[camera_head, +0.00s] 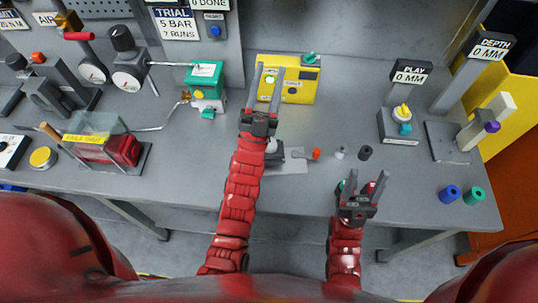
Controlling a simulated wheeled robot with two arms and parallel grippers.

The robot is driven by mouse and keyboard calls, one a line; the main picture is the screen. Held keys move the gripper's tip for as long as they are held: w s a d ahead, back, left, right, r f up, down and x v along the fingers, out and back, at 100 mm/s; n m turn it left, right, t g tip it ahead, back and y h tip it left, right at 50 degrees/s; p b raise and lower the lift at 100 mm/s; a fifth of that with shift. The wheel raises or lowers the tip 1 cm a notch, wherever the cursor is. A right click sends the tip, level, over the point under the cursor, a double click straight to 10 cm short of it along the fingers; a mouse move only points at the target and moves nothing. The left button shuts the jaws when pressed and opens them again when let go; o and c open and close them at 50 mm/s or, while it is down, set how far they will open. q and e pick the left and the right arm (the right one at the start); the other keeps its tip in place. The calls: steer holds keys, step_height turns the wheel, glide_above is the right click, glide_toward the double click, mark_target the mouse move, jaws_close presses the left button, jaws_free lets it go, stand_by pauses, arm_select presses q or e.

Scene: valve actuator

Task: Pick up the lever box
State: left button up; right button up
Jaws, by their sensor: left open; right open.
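No box in the camera_head view carries a readable lever label, so I cannot tell for sure which is the lever box. A yellow box (303,90) with a dark slot, a round button and a teal knob on its top right stands at the back centre of the bench. My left gripper (268,70) is open, its two fingers pointing up in the picture and overlapping the yellow box's left part. Nothing shows held, and I cannot tell whether the fingers touch the box. My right gripper (367,175) is open and empty over the front edge, right of centre.
A green-topped box (204,74) with pipes stands left of the yellow box. Gauges and a clear-covered red unit (122,150) fill the left. Small loose parts (365,152) lie mid-bench. The PLAY stand (398,126) and blue and green cylinders (449,194) are at right.

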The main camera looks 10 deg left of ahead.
arm_select(q)
steer(key=w+a+r+n+g+y, duration=0.2)
steer(key=w+r+n+y, duration=0.1)
steer(key=w+y, duration=0.35)
steer(key=w+a+r+n+g+y, duration=0.2)
steer(key=w+r+y, duration=0.1)
steer(key=w+y, duration=0.35)
steer(key=s+a+f+n+g+y, duration=0.2)
steer(key=a+f+n+g+y, duration=0.3)
steer(key=a+g, duration=0.4)
steer(key=s+d+f+n+g+h, duration=0.1)
steer(key=s+d+f+g+h, duration=0.35)
steer(key=s+f, duration=0.35)
steer(key=s+d+f+n+g+h, duration=0.1)
steer(key=s+d+f+g+h, duration=0.2)
steer(key=s+f+g, duration=0.55)
steer(key=f, duration=0.3)
steer(key=w+f+t, duration=0.1)
steer(key=f, duration=0.1)
steer(key=a+f+t, duration=0.1)
steer(key=f, duration=0.2)
steer(key=shift+w+f, duration=0.3)
steer(key=shift+w, duration=0.05)
steer(key=shift+w+f, duration=0.25)
steer(key=shift+f, duration=0.2)
jaws_close()
